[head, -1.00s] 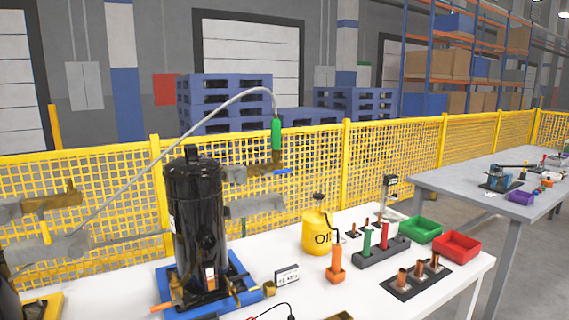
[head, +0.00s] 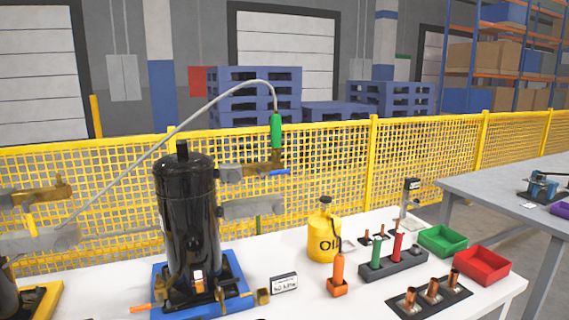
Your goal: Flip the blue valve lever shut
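The blue valve lever (head: 280,172) is small and lies roughly level at the lower right of a brass valve (head: 262,166), right of the black compressor (head: 187,222). A green fitting (head: 277,130) stands upright above the valve, with a grey hose (head: 190,112) arching from its top to the left. The compressor stands upright on a blue base. The valve's details are too small to make out. Neither of my grippers is in view, and nothing touches the lever.
A yellow oil can (head: 323,235), orange, green and red tools in holders, copper fittings (head: 432,290), a green bin (head: 442,240) and a red bin (head: 482,264) stand on the white table (head: 350,305). A yellow mesh fence (head: 330,170) stands behind. Grey pipe ends (head: 250,208) stick out beside the compressor.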

